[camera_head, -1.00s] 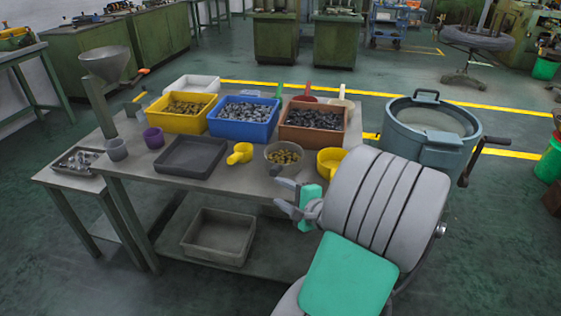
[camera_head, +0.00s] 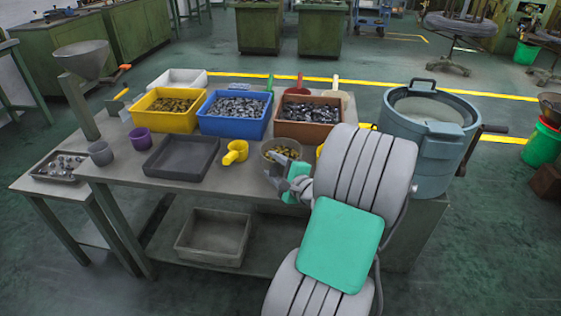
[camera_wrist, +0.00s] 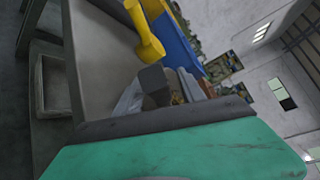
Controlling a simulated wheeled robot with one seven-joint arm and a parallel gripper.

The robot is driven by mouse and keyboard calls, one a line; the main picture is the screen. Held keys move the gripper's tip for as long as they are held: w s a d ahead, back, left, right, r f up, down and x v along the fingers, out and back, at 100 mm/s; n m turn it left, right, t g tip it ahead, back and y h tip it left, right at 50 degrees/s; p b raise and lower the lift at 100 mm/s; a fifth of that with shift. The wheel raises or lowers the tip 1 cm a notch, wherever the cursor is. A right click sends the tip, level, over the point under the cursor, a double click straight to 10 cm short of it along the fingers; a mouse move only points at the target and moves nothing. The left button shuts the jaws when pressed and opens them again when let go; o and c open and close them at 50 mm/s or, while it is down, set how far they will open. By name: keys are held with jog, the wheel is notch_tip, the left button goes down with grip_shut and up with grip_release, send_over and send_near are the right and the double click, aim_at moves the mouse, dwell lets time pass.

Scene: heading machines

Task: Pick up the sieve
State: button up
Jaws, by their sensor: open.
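No mesh can be made out, so I cannot tell for sure which thing is the sieve. A round grey bowl (camera_head: 268,148) with brass-coloured parts in it stands near the table's front edge. A yellow round vessel (camera_head: 320,150) to its right is mostly hidden behind my arm. A yellow scoop-like cup (camera_head: 235,152) stands left of the bowl and also shows in the wrist view (camera_wrist: 148,45). My gripper (camera_head: 276,178) is open and empty, just in front of the bowl at the table edge. In the wrist view my gripper's own body hides much of the table.
On the table (camera_head: 222,182) stand yellow (camera_head: 155,122), blue (camera_head: 230,126) and brown (camera_head: 305,131) bins of parts, a dark empty tray (camera_head: 180,172) and a purple cup (camera_head: 140,138). A large blue-grey drum (camera_head: 425,165) with a crank stands right of my arm.

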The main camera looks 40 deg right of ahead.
jog(key=shift+x, duration=0.85)
grip_shut()
jog(key=shift+r, duration=0.1)
